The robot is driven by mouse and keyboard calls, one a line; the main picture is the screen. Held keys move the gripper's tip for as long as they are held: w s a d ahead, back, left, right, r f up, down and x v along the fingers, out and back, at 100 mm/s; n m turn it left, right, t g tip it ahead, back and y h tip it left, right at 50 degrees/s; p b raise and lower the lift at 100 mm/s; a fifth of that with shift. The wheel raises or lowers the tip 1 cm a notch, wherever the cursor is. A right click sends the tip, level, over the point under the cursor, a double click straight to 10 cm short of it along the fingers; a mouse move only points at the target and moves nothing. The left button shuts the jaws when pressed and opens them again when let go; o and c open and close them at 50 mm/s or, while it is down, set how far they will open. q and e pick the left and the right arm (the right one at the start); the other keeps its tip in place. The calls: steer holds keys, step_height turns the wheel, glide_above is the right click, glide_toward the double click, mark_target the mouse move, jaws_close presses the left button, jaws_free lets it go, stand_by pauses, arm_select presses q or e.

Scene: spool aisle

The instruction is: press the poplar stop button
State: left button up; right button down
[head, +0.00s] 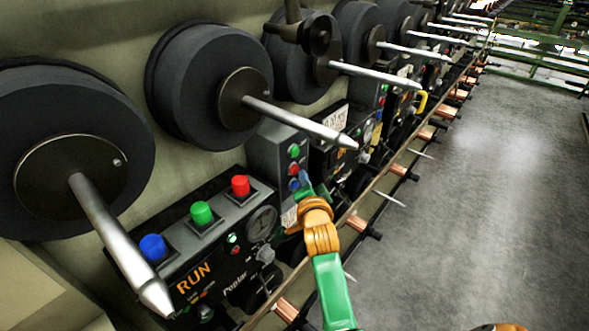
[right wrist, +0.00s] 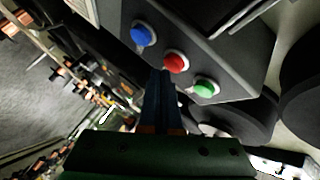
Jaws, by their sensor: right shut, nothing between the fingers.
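The near panel (head: 225,265) has the words RUN and Poplar on its front. On its sloped top are a blue button (head: 153,247), a green button (head: 201,213) and a red button (head: 240,186). Just beyond it stands a grey box (head: 262,150) with a small green button (head: 293,150), red button (head: 294,169) and blue button (head: 293,184). My right gripper (head: 305,180) is shut and empty close in front of this grey box. In the right wrist view its dark fingers (right wrist: 163,78) point at the red button (right wrist: 175,62), between blue and green; contact cannot be told.
Large dark spools (head: 205,85) with pointed metal spindles (head: 305,122) jut out above the panels. A rail with copper-coloured pegs (head: 357,222) runs along the machine's front. The grey floor (head: 480,200) at the right is clear.

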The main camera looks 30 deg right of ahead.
steer(key=shift+w+a, duration=0.15)
steer(key=shift+w, duration=0.25)
stand_by(0.7)
steer(key=shift+s+d+p, duration=0.35)
steer(key=shift+s+p, duration=0.1)
steer(key=shift+s, duration=0.4)
steer(key=s+p, duration=0.1)
steer(key=s+d+p, duration=0.1)
steer(key=s, duration=0.1)
steer(key=s+d+p, duration=0.1)
steer(key=s, duration=0.1)
steer(key=shift+s+d, duration=0.15)
steer(key=shift+s, duration=0.1)
